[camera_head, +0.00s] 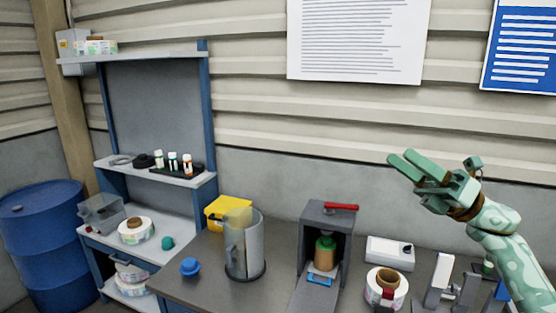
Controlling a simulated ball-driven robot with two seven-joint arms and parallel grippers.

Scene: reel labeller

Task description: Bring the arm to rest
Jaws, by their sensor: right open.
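My right arm (495,235) is raised on the right side of the head view, mottled pale green. Its right gripper (402,157) points up and left, with the fingers apart and nothing between them. It is above the bench and in front of the wall, clear of the objects below. My left gripper does not show.
On the grey bench (205,282) stand a clear cylinder (244,250), a yellow box (228,212), a grey labeller housing (313,215) with a green-topped bottle (325,255), a white box (389,253) and a label roll (386,290). A blue shelf rack (112,140) and blue drum (40,245) stand left.

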